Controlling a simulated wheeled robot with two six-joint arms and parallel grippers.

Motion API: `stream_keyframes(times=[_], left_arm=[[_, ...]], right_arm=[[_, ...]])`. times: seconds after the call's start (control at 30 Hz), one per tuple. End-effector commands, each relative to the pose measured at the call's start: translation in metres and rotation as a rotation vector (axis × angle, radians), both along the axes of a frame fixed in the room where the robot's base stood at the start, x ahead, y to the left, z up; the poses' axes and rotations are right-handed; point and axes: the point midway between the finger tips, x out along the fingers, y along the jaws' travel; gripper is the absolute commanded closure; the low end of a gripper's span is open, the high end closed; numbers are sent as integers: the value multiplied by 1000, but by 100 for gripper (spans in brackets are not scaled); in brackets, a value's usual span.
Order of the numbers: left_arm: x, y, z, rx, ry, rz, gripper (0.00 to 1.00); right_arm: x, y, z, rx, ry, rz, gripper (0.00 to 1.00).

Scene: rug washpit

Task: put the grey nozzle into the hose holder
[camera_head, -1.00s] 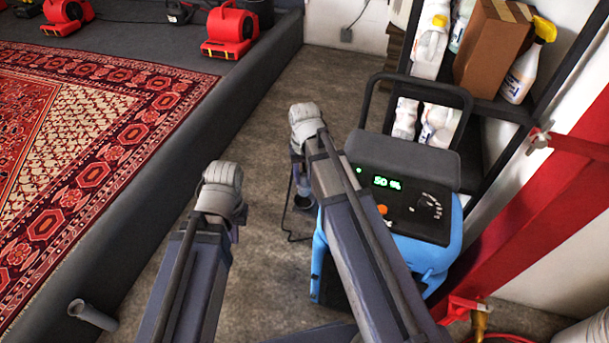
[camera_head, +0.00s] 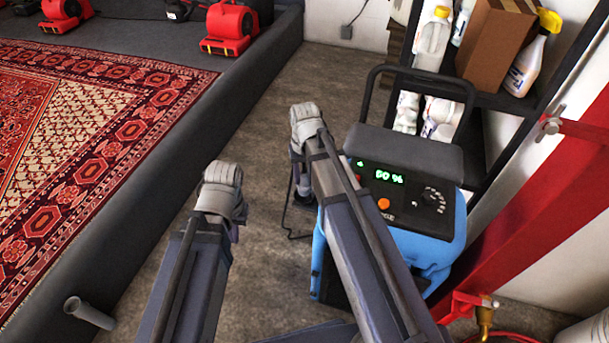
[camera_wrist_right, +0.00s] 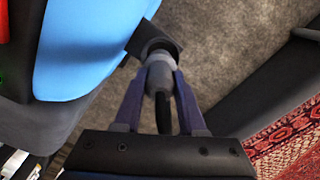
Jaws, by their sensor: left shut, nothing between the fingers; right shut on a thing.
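The grey nozzle (camera_wrist_right: 156,72) is between the two purple fingers of my right gripper (camera_wrist_right: 161,76) in the right wrist view. Its far end meets a black square block beside the blue machine, which looks like the hose holder (camera_wrist_right: 152,36). I cannot tell whether the nozzle is inside it or only against it. In the head view my right gripper (camera_head: 297,165) is beside the machine's left side, and its wrist hides most of the nozzle and holder. My left gripper (camera_head: 234,230) is shut and empty over the floor, its fingers mostly hidden.
The blue machine (camera_head: 432,254) with a black handle and lit panel stands under my right arm. A shelf with bottles (camera_head: 433,42) and a red beam (camera_head: 520,240) stand to the right. A raised platform with a rug (camera_head: 100,140) and a grey pipe (camera_head: 90,313) lies left.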

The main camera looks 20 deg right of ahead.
Motion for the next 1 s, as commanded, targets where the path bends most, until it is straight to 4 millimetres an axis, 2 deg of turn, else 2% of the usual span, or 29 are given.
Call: stream_keyframes(times=[0.33,1.0], left_arm=[[0,0,-2,0,0,0,100],[0,0,-18,0,0,0,100]], right_arm=[[0,0,-2,0,0,0,100],[0,0,-18,0,0,0,100]])
